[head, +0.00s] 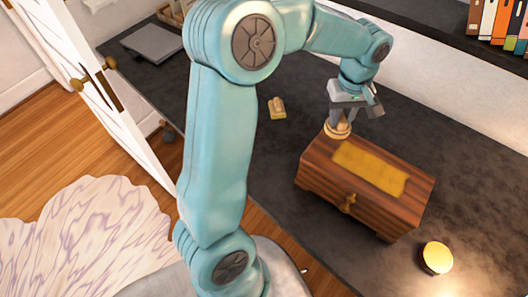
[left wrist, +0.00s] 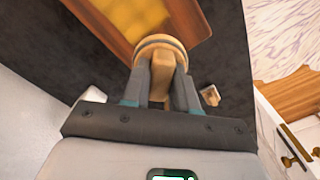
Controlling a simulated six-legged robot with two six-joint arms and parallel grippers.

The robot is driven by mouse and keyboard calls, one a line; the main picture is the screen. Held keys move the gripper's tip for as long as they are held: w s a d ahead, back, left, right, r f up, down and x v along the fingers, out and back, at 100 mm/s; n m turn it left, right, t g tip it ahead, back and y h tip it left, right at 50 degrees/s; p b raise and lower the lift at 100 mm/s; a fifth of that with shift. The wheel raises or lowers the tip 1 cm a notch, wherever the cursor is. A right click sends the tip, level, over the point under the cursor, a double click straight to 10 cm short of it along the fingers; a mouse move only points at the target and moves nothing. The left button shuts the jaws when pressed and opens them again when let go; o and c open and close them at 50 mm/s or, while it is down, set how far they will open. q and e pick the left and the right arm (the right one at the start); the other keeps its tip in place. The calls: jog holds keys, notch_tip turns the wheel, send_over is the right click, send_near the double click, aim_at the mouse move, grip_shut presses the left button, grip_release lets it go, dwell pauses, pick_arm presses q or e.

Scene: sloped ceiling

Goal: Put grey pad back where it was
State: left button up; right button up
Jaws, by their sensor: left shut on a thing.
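A flat grey slab (head: 153,41), which looks like the grey pad, lies on the dark counter at the upper left in the head view. My left gripper (head: 346,115) is far to its right and shut on a wooden piece with a round base (head: 338,130), like a stamp. In the left wrist view, my left gripper (left wrist: 160,92) closes on the upright handle of this wooden stamp (left wrist: 161,63). The stamp is at the back left edge of the wooden box; I cannot tell if they touch. My right gripper is not in view.
The wooden box (head: 340,187) has a yellow top panel and a front knob. A small yellowish block (head: 276,108) lies on the dark counter (head: 285,160). A round lit candle or tin (head: 436,257) is at the right. Books (head: 500,25) stand at the upper right.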

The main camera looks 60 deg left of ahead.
pick_arm(q)
jog(key=s+a+f+n+b, duration=0.25)
jog(key=s+a+n, duration=0.25)
jog(key=s+a, duration=0.25)
jog(key=s+a+f+n+b, duration=0.2)
jog(key=s+a+n+b, duration=0.3)
jog(key=a, duration=0.4)
jog(key=f, duration=0.5)
jog(key=f+p, duration=0.1)
jog(key=f, duration=0.4)
jog(key=s+f+p, duration=0.1)
jog(key=f, duration=0.4)
jog(key=shift+s, duration=0.1)
notch_tip(320, 180, down, 5)
jog(key=shift+r, duration=0.1)
jog(key=shift+d, duration=0.1)
jog(key=o, duration=0.9)
jog(key=shift+o, duration=0.2)
